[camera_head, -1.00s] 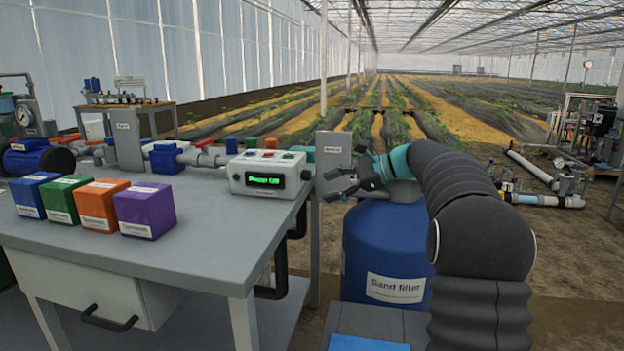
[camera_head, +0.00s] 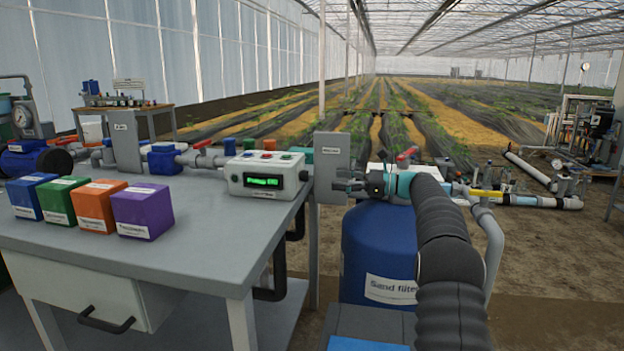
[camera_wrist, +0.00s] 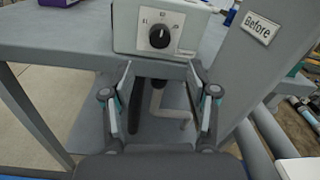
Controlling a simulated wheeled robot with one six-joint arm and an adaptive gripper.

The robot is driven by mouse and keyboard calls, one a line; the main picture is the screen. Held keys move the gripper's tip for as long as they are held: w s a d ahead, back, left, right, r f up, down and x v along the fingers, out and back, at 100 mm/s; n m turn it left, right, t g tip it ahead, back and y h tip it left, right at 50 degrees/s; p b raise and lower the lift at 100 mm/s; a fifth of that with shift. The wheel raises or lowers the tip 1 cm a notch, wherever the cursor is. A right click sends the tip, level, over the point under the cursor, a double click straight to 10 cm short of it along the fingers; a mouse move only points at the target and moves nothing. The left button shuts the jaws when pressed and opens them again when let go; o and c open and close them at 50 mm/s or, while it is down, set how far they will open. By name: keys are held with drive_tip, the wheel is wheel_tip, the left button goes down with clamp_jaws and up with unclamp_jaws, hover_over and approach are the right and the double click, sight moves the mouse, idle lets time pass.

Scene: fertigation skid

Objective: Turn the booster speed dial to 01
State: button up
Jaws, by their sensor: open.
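The booster speed dial (camera_wrist: 160,37) is a round black knob with a light pointer line, on a white plate on the side of the control box (camera_wrist: 125,30). Small marks stand left, above and right of the knob, too small to read surely. The pointer seems to point upward. In the head view my gripper (camera_head: 350,186) is right of the box, beside the grey panel.
A grey panel (camera_wrist: 245,45) labelled "Before" stands close right of the box; it also shows in the head view (camera_head: 332,155). Blue, green, orange and purple (camera_head: 143,212) boxes sit on the grey table (camera_head: 190,265). A blue sand filter tank (camera_head: 380,255) stands below my arm.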

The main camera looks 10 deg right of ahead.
sight(309, 177)
drive_tip(key=x, duration=0.8)
drive_tip(key=shift+a, duration=0.2)
clamp_jaws()
